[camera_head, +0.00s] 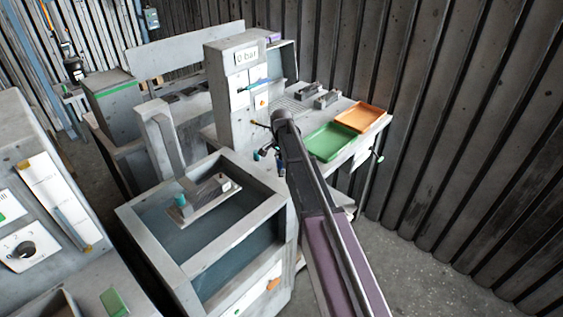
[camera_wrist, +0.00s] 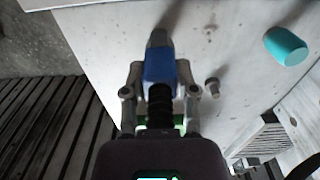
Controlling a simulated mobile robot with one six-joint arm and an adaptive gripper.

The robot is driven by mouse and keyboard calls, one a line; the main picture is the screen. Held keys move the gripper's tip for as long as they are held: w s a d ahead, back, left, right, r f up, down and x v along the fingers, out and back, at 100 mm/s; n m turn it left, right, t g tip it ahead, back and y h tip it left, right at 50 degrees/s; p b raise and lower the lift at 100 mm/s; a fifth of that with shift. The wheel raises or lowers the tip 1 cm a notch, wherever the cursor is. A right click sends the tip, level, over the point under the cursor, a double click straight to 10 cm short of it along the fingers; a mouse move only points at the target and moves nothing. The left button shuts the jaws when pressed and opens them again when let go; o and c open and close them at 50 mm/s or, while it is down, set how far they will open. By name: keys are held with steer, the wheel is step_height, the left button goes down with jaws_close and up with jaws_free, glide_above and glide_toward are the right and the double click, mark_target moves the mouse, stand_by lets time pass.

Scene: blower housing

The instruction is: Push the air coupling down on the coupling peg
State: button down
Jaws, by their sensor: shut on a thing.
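The air coupling (camera_wrist: 160,66) is a blue body with a grey nose and a black ribbed hose end, in the wrist view. My gripper (camera_wrist: 160,82) is shut on it, one finger on each side. In the head view my gripper (camera_head: 266,152) is small and dark beside the tall grey cabinet, and the coupling is hard to make out there. A small grey peg (camera_wrist: 211,86) stands on the pale surface, right of the gripper and apart from the coupling; it looks like the coupling peg. I cannot tell the coupling's height above the surface.
A teal cylinder (camera_wrist: 287,46) sits farther right in the wrist view. In the head view a green tray (camera_head: 330,142) and an orange tray (camera_head: 362,117) lie on the bench. The cabinet's display (camera_head: 247,56) reads 0 bar. An open grey tank (camera_head: 150,225) stands at front left.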

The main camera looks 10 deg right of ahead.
steer(key=shift+f, duration=0.15)
stand_by(0.5)
steer(key=shift+c, duration=1.5)
jaws_free()
